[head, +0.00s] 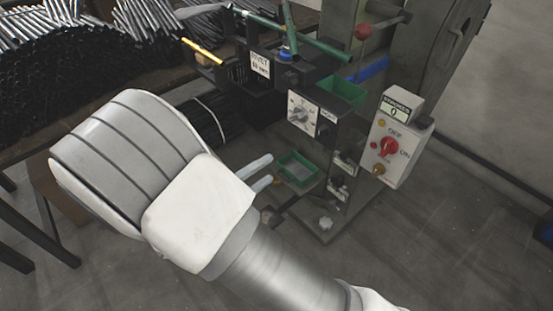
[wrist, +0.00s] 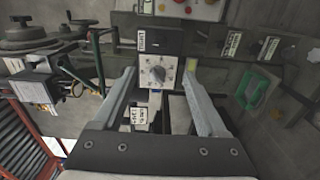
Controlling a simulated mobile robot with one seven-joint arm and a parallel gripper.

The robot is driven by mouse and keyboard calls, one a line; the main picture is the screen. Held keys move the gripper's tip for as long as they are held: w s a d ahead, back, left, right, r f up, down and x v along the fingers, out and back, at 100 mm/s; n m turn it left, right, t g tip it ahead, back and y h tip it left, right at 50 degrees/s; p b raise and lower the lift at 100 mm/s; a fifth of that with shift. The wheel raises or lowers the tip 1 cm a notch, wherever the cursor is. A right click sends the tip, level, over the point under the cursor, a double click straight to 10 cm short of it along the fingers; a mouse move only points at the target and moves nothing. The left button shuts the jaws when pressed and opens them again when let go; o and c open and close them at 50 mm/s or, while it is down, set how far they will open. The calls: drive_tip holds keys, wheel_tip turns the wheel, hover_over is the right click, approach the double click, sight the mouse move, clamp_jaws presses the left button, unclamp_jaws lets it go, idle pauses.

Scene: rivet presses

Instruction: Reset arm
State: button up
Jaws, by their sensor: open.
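My gripper (head: 263,173) reaches out from the white and grey wrist in the head view, its two pale fingers pointing toward the rivet press. In the wrist view my gripper (wrist: 160,98) shows its two fingers spread wide, with nothing between them. The press's dial box (head: 302,115) is beyond the fingers, and the same dial (wrist: 158,72) shows between and past them in the wrist view. The fingers look apart from the press; the exact gap cannot be told.
A control box (head: 390,148) with a red knob and a counter reading 0 stands at right. Green trays sit on the press, one upper (head: 343,91) and one lower (head: 297,168). A rack of metal rods (head: 70,60) fills the upper left. Open floor (head: 450,240) lies at lower right.

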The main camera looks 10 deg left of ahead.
drive_tip(key=shift+s+a, duration=0.2)
drive_tip(key=shift+s, duration=0.05)
idle(0.3)
